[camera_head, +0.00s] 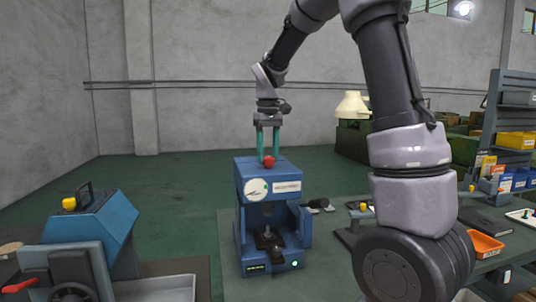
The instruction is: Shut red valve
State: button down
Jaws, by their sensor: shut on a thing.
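The red valve (269,162) is a small round knob on the top of a blue machine (285,169) in the head view. My gripper (268,158) points straight down over it, with its two teal fingers on either side of the knob. The fingers are shut on the red valve, and the knob shows between their tips. How far the valve is turned cannot be told. A white dial gauge (257,189) and a label are on the machine's front, above an open bay with a dark fixture.
Another blue machine (85,245) with a yellow knob (69,204), a red lever (20,285) and a handwheel stands at the left. At the right, an orange tray (485,245) lies on a bench, near shelves with yellow and blue bins.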

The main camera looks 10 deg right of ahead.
aim_at(268, 157)
jog(key=m, duration=1.2)
dwell(0.5)
jog(key=shift+c, duration=1.7)
grip_release()
notch_tip(268, 157, up, 11)
